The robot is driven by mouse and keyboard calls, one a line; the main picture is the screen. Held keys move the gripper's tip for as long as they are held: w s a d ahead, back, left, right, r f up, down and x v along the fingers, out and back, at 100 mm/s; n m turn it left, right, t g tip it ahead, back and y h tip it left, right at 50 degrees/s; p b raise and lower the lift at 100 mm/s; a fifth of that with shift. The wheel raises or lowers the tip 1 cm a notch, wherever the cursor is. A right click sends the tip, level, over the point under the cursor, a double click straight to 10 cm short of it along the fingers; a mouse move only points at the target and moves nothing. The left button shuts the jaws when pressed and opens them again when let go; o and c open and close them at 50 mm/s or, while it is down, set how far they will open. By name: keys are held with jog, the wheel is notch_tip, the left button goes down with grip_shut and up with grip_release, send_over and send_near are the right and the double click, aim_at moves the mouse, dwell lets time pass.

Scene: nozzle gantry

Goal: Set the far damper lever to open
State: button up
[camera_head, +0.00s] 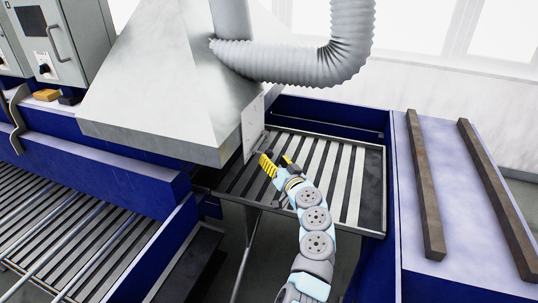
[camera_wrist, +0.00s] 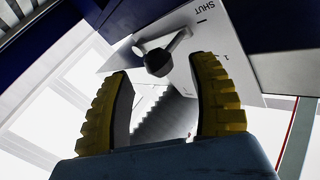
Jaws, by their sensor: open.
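The damper lever (camera_wrist: 158,63) shows in the wrist view as a dark rounded knob with a short grey bar behind it, in front of a white plate (camera_wrist: 218,75). The word SHUT is printed on the plate above and to the right of the knob. My gripper (camera_wrist: 162,78) is open, its yellow ribbed fingers to the left and right of the knob, and does not appear closed on it. In the head view my gripper (camera_head: 273,163) is beside the lower edge of the pale plate (camera_head: 253,126) on the hood's right side. The lever is too small there to read its setting.
A blue-framed bench (camera_head: 450,170) with two dark bars is at right. Grey cabinets (camera_head: 65,40) stand far left.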

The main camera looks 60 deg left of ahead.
aim_at(271, 157)
jog(key=shift+a+f, duration=0.15)
jog(key=shift+a, duration=1.2)
jog(key=shift+w+a+b, duration=0.2)
jog(key=shift+a+b, duration=0.1)
jog(key=shift+a, duration=0.25)
grip_shut()
